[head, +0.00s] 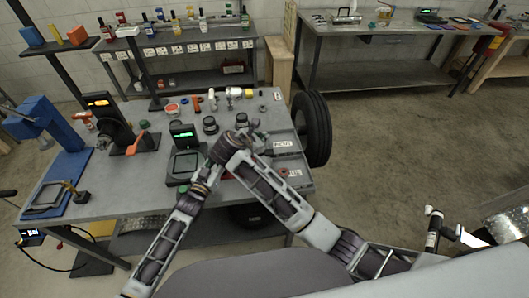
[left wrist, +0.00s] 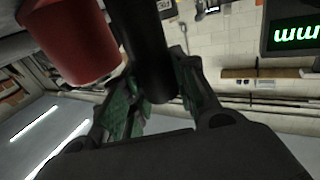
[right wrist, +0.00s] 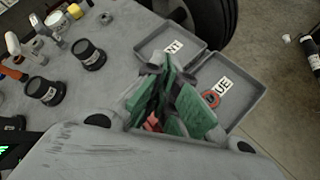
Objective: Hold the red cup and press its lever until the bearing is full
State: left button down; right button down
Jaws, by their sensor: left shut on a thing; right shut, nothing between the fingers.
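The red cup (left wrist: 80,40) is close at the upper left of the left wrist view, cut off by the frame edge. A dark cylindrical bar (left wrist: 148,45) runs beside it, down between the fingers of my left gripper (left wrist: 150,98), which is shut on it. Whether the bar joins the cup is out of frame. My right gripper (right wrist: 165,98) is shut and empty, above the bench near two labelled trays. A small red part shows below its fingers. In the head view both hands are bunched over the bench and hide the cup. I cannot make out the lever or the bearing.
The grey bench (head: 125,185) holds a tray with a red ring (right wrist: 211,99), another tray (right wrist: 170,45), black round parts (right wrist: 45,91), a scale with a green display (head: 184,134) and a blue press (head: 45,125). A tyre (head: 312,128) stands at the bench's right end.

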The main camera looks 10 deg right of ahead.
aim_at(265, 153)
jog(key=shift+a+r, duration=0.25)
jog(key=shift+r, duration=0.65)
jog(key=shift+r, duration=0.1)
dwell(1.6)
jog(key=shift+a+r, duration=0.3)
jog(key=shift+r, duration=0.6)
jog(key=shift+a+r, duration=0.3)
jog(key=shift+r, duration=0.55)
jog(key=shift+f, duration=0.15)
jog(key=shift+d+f, duration=0.4)
jog(key=shift+f, duration=0.95)
jog(key=shift+d+f, duration=0.45)
jog(key=shift+f, duration=0.95)
jog(key=shift+d+f, duration=0.4)
jog(key=shift+f, duration=0.95)
jog(key=shift+d+f, duration=0.25)
jog(key=shift+f, duration=0.45)
